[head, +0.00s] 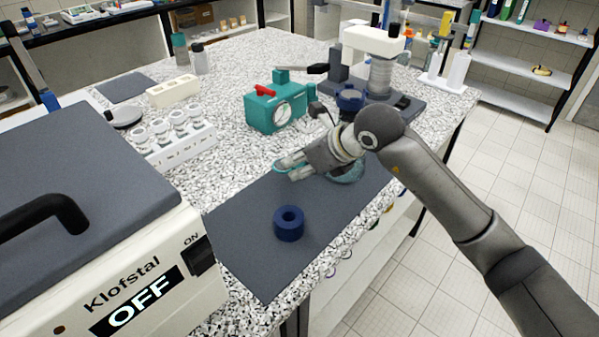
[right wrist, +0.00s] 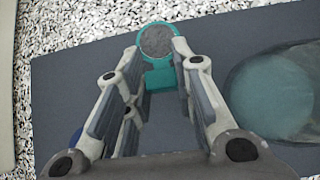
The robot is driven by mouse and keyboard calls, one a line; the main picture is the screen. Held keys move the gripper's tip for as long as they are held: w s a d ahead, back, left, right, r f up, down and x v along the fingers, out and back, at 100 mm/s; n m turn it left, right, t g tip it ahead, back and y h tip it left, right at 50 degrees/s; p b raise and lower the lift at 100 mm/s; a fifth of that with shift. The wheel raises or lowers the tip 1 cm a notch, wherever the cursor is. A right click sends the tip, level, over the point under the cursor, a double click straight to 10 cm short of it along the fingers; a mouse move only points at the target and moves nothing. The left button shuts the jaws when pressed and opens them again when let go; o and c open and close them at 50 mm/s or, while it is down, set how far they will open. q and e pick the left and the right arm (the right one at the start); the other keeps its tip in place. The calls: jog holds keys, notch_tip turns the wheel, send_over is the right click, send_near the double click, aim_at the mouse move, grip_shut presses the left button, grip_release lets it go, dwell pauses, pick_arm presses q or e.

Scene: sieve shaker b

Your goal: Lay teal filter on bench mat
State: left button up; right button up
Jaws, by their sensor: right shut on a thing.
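The teal filter (right wrist: 157,42) is a small round teal frame with grey mesh and a square teal tab. In the head view its rim (head: 290,161) shows at my fingertips. My right gripper (head: 291,168) is shut on the filter; in the right wrist view the fingertips (right wrist: 159,50) flank it. The dark grey bench mat (head: 245,238) lies flat under the gripper, and it also shows in the right wrist view (right wrist: 60,95). The filter is over the mat's far part; I cannot tell whether it touches. My left gripper is not in view.
A dark blue ring (head: 289,224) stands on the mat. A round clear-teal dish (head: 347,173) lies on the mat beside my gripper. A teal device (head: 262,112) and a white rack of jars (head: 180,151) stand behind. The Klofstal machine (head: 150,275) fills the left front.

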jog(key=shift+w+a+f, duration=0.1)
jog(key=shift+w+f, duration=0.15)
jog(key=shift+f, duration=0.15)
notch_tip(320, 180, down, 2)
jog(key=shift+w+a+f+p, duration=0.1)
jog(key=shift+f+p, duration=0.1)
jog(key=shift+p, duration=0.3)
jog(key=shift+f, duration=0.6)
jog(key=o, duration=0.8)
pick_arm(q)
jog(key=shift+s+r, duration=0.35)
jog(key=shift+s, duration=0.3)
pick_arm(e)
jog(key=shift+r, duration=0.1)
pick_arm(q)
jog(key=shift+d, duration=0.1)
